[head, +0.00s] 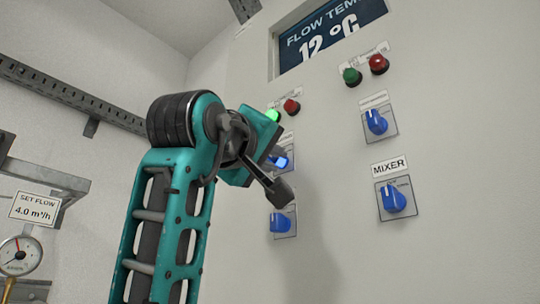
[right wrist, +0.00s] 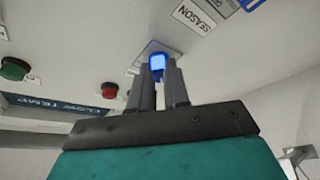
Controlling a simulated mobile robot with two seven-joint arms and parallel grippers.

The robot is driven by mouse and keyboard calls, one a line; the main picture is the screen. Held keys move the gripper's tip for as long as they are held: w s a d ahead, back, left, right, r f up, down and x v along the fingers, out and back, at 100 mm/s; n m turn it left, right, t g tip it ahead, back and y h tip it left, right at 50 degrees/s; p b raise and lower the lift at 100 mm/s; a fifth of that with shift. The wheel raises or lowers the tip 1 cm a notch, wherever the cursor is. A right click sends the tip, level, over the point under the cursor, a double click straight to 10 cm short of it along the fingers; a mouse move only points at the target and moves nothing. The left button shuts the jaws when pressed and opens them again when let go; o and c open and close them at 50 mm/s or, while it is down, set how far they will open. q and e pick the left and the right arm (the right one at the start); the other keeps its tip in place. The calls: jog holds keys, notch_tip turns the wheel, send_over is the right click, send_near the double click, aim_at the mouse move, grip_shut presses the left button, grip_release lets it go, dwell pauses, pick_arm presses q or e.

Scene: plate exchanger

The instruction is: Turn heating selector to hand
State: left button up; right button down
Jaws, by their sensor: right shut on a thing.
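A blue selector knob (head: 281,161) is at the upper left of the selector group on the pale panel. My right gripper (head: 273,159) reaches it from the left and is shut on it. The right wrist view shows the blue knob (right wrist: 157,62) between the two grey fingertips (right wrist: 158,78). The knob's own label and pointer position are hidden by the gripper, so I cannot read its setting. A SEASON label (right wrist: 199,15) is on the panel beside it, toward another selector. My left gripper is not in view.
Below is another blue selector (head: 280,222); to the right are an upper blue selector (head: 376,121) and the MIXER selector (head: 393,198). Above are a lit green button (head: 273,115) and a red one (head: 291,107). The display (head: 330,32) reads 12 °C. A gauge (head: 19,256) stands lower left.

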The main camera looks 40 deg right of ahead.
jog(key=c, duration=1.1)
grip_release()
jog(key=shift+a, duration=0.15)
jog(key=b+v, duration=0.1)
jog(key=v, duration=1.1)
jog(key=shift+s+a+f+b, duration=0.2)
jog(key=shift+a+b, duration=0.1)
jog(key=shift+b, duration=0.1)
